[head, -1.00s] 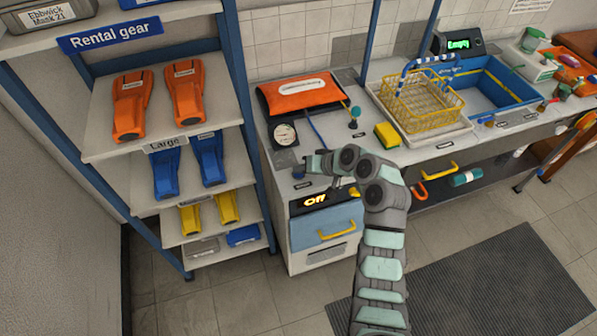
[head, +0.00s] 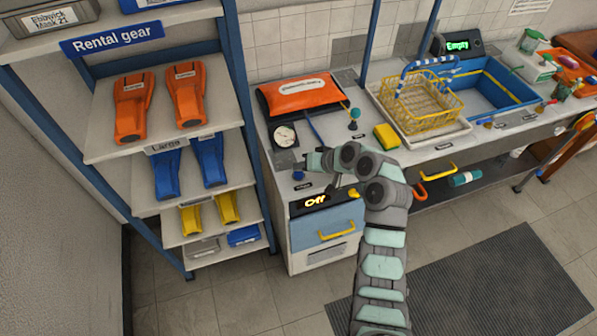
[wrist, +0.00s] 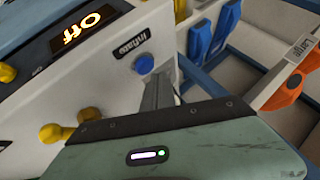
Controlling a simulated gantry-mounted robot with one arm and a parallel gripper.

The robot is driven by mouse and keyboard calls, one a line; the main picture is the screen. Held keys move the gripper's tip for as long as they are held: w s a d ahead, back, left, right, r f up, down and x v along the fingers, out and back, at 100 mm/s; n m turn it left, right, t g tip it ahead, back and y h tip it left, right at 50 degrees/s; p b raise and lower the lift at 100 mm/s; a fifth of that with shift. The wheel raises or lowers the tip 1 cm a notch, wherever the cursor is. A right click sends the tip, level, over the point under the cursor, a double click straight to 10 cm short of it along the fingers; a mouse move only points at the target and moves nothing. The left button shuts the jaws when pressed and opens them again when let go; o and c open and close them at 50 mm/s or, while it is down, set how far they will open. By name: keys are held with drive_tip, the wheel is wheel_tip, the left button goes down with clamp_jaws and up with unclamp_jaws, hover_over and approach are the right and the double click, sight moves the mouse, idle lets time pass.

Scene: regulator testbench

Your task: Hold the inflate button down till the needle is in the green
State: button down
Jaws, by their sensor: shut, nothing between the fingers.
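The blue inflate button (head: 298,176) stands on the counter front beside the gauge. In the wrist view the blue button (wrist: 144,63) is plainly visible beside its "Inflate" label (wrist: 127,57). My gripper (head: 309,161) is shut and empty, just behind and to the right of the button in the head view. In the wrist view my fingers (wrist: 158,90) are beside the button and do not cover it; whether they touch it I cannot tell. The round white gauge (head: 285,135) is in the head view, but its needle and green zone are too small to read.
A display (head: 315,201) reads "Off", with a yellow knob at its right. An orange pouch (head: 303,94) lies behind the gauge. A teal-topped post (head: 354,115) and a yellow sponge (head: 387,136) stand to the right. A rental shelf (head: 215,125) rises at left.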

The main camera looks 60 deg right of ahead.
sight(301, 175)
drive_tip(key=shift+r, duration=0.1)
drive_tip(key=shift+r+p, duration=1.3)
drive_tip(key=shift+r, duration=1.1)
